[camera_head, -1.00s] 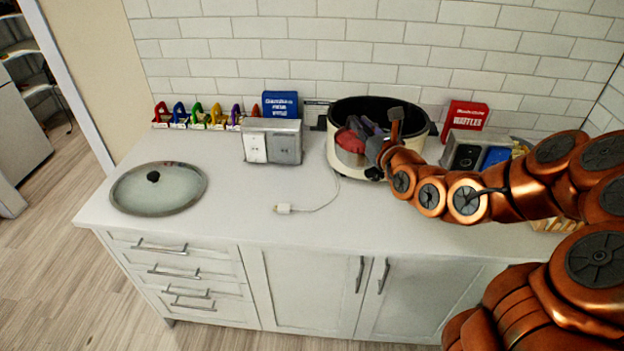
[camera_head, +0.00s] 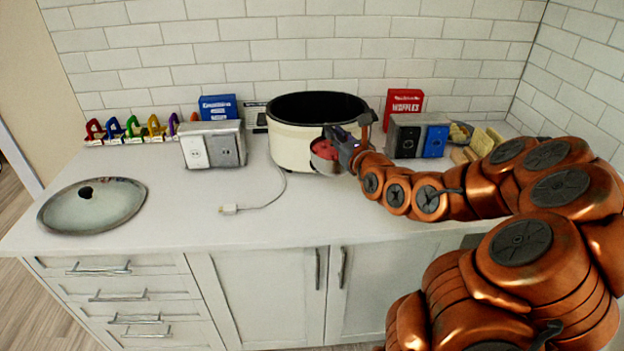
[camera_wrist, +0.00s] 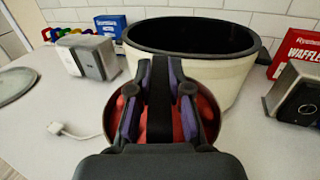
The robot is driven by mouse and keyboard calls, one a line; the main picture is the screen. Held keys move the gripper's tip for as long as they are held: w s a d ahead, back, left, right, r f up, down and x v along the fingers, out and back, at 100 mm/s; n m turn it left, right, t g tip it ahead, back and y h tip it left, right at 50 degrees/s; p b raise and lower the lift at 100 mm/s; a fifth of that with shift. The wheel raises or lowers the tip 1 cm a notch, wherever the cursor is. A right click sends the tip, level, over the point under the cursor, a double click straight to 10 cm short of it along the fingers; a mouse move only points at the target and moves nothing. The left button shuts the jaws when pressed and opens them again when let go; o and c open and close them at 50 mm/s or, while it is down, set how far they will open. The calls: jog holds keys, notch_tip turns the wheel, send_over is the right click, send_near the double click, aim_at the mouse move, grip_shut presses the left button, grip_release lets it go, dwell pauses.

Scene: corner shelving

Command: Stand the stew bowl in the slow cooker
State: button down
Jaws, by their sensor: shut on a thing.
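The stew bowl (camera_head: 322,157), with red contents, is held in my gripper (camera_head: 350,147) in front of the slow cooker's wall. In the wrist view, the bowl (camera_wrist: 212,122) shows on both sides of my gripper (camera_wrist: 161,82), whose purple-sided fingers are shut on it and hide its middle. The slow cooker (camera_head: 287,148) is a cream pot with a dark, open inside; it also shows in the wrist view (camera_wrist: 232,78). The bowl is outside the cooker, below its rim. I cannot tell whether it touches the wall. The glass lid (camera_head: 95,208) lies on the counter at the left.
A metal socket box (camera_head: 213,145) stands left of the cooker, with a white cable and plug (camera_head: 230,209) in front. A second box (camera_head: 405,137) and a red waffles box (camera_head: 403,104) stand on the right. The counter's front middle is mostly clear.

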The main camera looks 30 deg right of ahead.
jog(key=s+d+f+m+g+h+b, duration=0.1)
jog(key=s+d+f+m+h+b, duration=0.2)
jog(key=s+d, duration=0.45)
jog(key=s+d+f+m+h+b, duration=0.1)
jog(key=s+d+f+h+b, duration=0.3)
jog(key=d, duration=0.7)
jog(key=w+d+f+y+p, duration=0.1)
jog(key=w+d+f+p, duration=0.4)
jog(key=w+d, duration=0.4)
jog(key=shift+a+p+x, duration=0.25)
jog(key=shift+p+x, duration=0.45)
jog(key=shift+x, duration=0.55)
jog(key=shift+w+a+f, duration=0.1)
jog(key=shift+f, duration=0.15)
jog(key=c, duration=1.1)
grip_release()
jog(key=shift+r, duration=0.15)
